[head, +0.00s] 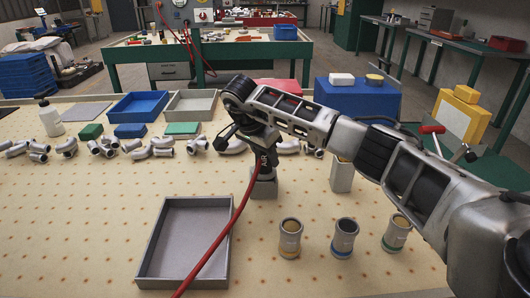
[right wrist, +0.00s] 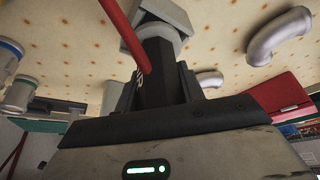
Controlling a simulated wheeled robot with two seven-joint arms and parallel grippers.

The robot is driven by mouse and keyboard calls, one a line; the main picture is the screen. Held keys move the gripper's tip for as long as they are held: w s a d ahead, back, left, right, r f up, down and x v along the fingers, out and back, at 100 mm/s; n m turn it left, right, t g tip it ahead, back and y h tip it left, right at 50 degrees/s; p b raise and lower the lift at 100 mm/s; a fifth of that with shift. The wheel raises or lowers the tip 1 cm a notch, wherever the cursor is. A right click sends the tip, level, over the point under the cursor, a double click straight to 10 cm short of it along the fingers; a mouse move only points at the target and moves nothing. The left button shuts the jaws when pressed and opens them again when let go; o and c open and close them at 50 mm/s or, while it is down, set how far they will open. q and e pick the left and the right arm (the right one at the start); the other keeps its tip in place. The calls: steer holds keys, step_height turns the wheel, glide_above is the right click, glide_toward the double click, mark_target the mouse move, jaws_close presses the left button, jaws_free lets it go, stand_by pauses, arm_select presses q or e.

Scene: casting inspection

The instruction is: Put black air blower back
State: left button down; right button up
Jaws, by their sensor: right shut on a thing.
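My right gripper (head: 254,137) points down from the right arm and is shut on the black air blower (head: 266,160). The blower hangs upright, with a red hose (head: 233,219) running from it to the front edge. Its lower end meets the top of a grey block-shaped holder (head: 264,188) on the table; I cannot tell whether it is seated in it. In the right wrist view the dark blower body (right wrist: 158,72) is between the fingers, with the grey holder (right wrist: 168,12) beyond its far end. My left gripper is not in view.
An empty grey tray (head: 154,282) lies front left. Three cups (head: 291,238) with coloured bands stand front right. A light grey block (head: 342,175) is right of the holder. Several pipe elbows (head: 105,147) line the back, before blue and grey trays. The table's left front is clear.

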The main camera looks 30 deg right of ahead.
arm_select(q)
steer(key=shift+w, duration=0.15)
arm_select(e)
steer(key=shift+f, duration=0.1)
steer(key=o, duration=1)
arm_select(q)
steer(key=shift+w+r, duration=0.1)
steer(key=shift+b, duration=0.3)
